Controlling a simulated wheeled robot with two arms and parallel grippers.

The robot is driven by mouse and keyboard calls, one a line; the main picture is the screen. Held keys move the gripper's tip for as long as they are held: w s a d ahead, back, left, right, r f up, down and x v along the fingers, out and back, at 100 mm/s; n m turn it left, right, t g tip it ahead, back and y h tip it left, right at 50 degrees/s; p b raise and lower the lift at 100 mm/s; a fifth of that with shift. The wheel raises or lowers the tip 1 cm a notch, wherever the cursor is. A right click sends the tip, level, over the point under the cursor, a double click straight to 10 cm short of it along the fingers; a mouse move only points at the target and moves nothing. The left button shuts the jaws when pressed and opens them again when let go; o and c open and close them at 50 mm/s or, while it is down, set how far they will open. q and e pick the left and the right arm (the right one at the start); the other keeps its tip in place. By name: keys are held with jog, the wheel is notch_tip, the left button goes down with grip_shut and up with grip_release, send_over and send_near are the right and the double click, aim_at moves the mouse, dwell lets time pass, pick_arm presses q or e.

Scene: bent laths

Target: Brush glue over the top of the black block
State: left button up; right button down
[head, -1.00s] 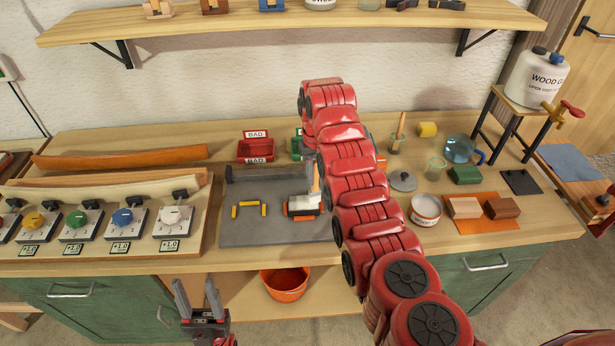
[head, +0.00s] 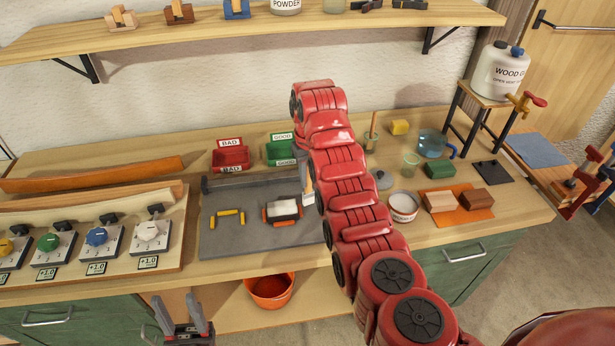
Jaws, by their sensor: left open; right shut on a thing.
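The black block (head: 282,220) lies on the grey mat (head: 240,245), held between orange pieces at its ends. Its top shows as a white layer (head: 283,208); only its dark front side shows below that. My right gripper (head: 304,176) is just right of and behind the block, partly hidden by my red arm. It is shut on a brush (head: 309,188), mostly hidden; I cannot tell whether its tip touches anything. My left gripper (head: 178,304) is open and empty, low in front of the bench.
Red (head: 231,159) and green (head: 280,152) bins stand behind the mat. A dial panel (head: 95,245) is at left. A white tub (head: 403,207), a green block (head: 440,169) and two wooden blocks on an orange sheet (head: 478,214) are at right. An orange bucket (head: 270,290) is below.

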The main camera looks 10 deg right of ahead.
jog(key=shift+r+p, duration=2.8)
jog(key=shift+r, duration=0.15)
notch_tip(320, 180, up, 3)
jog(key=p, duration=0.3)
jog(key=shift+r, duration=0.15)
jog(key=shift+f, duration=0.2)
jog(key=s+a+p, duration=0.1)
jog(key=a+p, duration=0.1)
jog(key=a, duration=0.9)
notch_tip(320, 180, down, 7)
jog(key=b, duration=0.1)
jog(key=shift+s+a, duration=0.2)
jog(key=shift+a, duration=0.1)
